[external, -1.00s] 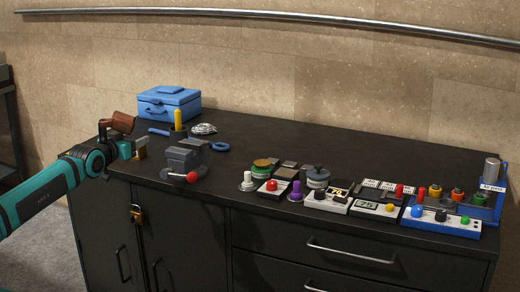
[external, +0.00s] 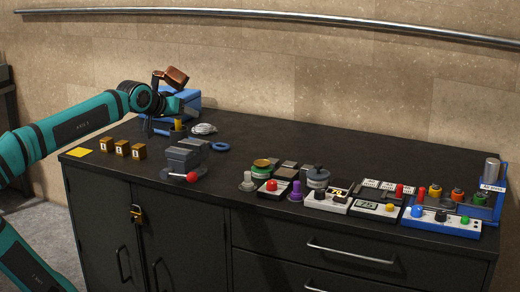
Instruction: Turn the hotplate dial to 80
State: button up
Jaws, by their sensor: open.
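My gripper (external: 178,107) is raised above the left part of the black cabinet top, in front of the blue box. It is open with nothing seen in it, and its fingertips are small and hard to make out. It is far to the left of the control units. One unit with a display that seems to read 75 (external: 369,205) has a yellow knob (external: 389,208). Left of it is a white unit (external: 328,203) with dark parts and a small display. I cannot tell which knob is the hotplate dial, nor read its setting.
A grey press (external: 184,157) with a red-tipped lever, small numbered blocks (external: 122,148) and a yellow square (external: 79,152) are nearer.

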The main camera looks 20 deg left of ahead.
jog(key=w+d+r+g, duration=0.1)
jog(key=w+d+g, duration=0.2)
jog(key=w+d, duration=0.4)
jog(key=n+g+y, duration=0.1)
jog(key=g+y, duration=0.1)
jog(key=g, duration=0.7)
send_over(320, 191)
jog(key=a, duration=0.1)
notch_tip(320, 191, down, 5)
jog(key=f, duration=1.7)
jog(key=shift+w+d+f, duration=0.15)
jog(key=shift+d, duration=0.2)
jog(key=c, duration=1)
